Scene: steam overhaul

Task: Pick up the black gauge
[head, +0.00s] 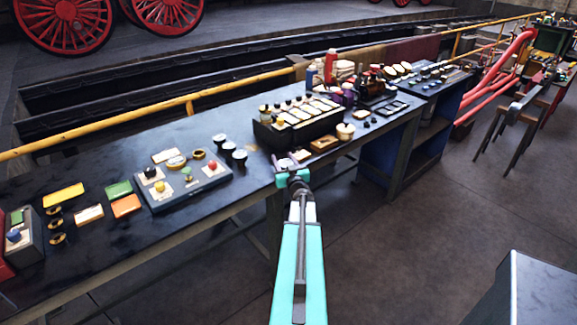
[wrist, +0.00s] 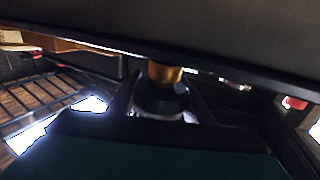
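Several black round pieces with pale tops, which look like gauges, stand on the workbench (head: 110,160); one is this black gauge (head: 239,157), left of my gripper. My gripper (head: 293,180) is at the bench's front edge, at the end of my teal arm. Small purple and pale pieces (head: 285,163) lie just beyond it. In the wrist view a dark round piece with a brass-coloured part (wrist: 165,90) sits between my fingers (wrist: 162,100). The picture is too dark to tell whether the fingers touch it, or whether it is a gauge.
A control panel (head: 183,186) with coloured knobs lies left on the bench. A black rack (head: 290,138) of pale-topped pieces stands beyond my gripper, with a small wooden box (head: 324,143) beside it. A grey block (head: 540,290) is at the lower right. The floor between is clear.

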